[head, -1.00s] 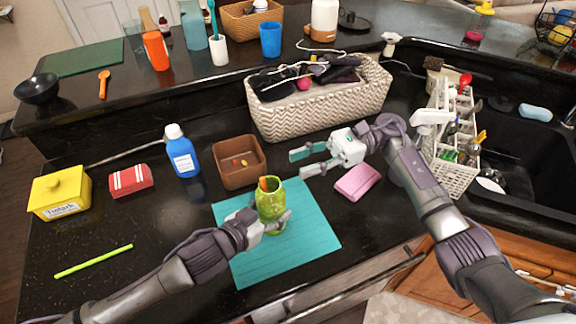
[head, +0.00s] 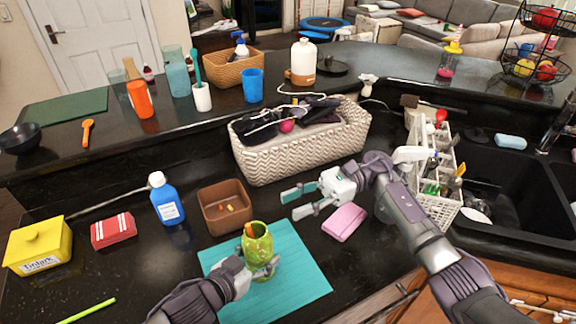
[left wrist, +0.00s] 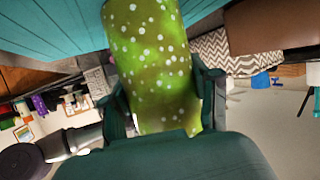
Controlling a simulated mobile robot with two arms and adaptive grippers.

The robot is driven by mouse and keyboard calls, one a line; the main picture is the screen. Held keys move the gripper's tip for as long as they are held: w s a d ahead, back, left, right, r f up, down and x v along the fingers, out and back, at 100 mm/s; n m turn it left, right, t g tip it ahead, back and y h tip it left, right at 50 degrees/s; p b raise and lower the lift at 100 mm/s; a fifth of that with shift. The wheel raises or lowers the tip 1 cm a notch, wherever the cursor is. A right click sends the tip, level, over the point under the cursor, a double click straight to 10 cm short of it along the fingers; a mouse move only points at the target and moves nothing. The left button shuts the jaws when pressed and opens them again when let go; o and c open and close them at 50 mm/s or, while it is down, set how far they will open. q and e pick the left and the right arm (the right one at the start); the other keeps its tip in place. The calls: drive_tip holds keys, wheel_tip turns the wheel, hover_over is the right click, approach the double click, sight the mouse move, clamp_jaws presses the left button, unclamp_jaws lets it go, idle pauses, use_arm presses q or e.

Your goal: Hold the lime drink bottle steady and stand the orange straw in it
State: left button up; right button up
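The lime drink bottle (head: 259,250), green with pale dots, stands upright on the teal mat (head: 303,262). My left gripper (head: 262,270) is shut around its lower part; the left wrist view shows the bottle (left wrist: 155,65) between the two fingers. The orange straw (head: 249,231) shows only as a short orange end at the bottle's mouth; the rest is hidden, apparently inside. It does not show in the left wrist view. My right gripper (head: 302,201) is open and empty, above and to the right of the bottle, apart from it.
A brown tray (head: 208,222) with small bits, a blue bottle (head: 166,203), a red case (head: 113,231) and a yellow box (head: 38,249) stand left. A pink sponge (head: 344,222) lies right of the mat. A woven basket (head: 303,153) is behind. A green straw (head: 88,310) lies front left.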

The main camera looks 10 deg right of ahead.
use_arm(q)
drive_tip(key=o, duration=0.4)
